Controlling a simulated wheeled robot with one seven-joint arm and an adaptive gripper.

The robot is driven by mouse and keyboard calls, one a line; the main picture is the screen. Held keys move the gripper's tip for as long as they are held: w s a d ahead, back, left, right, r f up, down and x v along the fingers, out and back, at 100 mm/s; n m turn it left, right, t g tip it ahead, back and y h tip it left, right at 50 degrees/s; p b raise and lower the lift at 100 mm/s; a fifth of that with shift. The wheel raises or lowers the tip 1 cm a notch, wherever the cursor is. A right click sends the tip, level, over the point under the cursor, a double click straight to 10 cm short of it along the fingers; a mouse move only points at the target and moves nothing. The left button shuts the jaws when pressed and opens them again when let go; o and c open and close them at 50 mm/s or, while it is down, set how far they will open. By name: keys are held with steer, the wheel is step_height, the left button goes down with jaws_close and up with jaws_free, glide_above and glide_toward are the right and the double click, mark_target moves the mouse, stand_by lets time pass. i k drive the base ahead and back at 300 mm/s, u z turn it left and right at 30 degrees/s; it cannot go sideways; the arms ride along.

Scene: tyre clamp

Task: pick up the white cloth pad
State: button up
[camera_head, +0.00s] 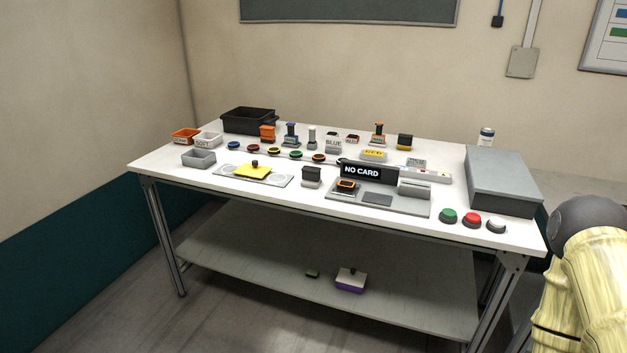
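I cannot make out a thing that is plainly a white cloth pad. A block with a pale top, a purple lower side and a small dark knob (351,279) lies on the lower shelf; I cannot tell whether it is the pad. A yellow pad with a dark knob (253,172) lies on a light plate on the tabletop. My gripper is out of the picture; only part of my arm, with a yellowish cover, shows at the lower right.
The white table (475,240) holds small trays, stamps, coloured discs, a "NO CARD" display (361,171), several push buttons and a large grey box (503,180). A black bin (248,121) stands at the back left. The lower shelf (245,255) is mostly bare, with a small dark-green block (312,274).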

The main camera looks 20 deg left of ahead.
mark_target(311, 175)
steer(key=k, duration=0.6)
steer(key=u, duration=0.65)
steer(key=i, duration=0.55)
steer(key=u, duration=0.75)
steer(key=i, duration=1.35)
steer(key=z, duration=0.35)
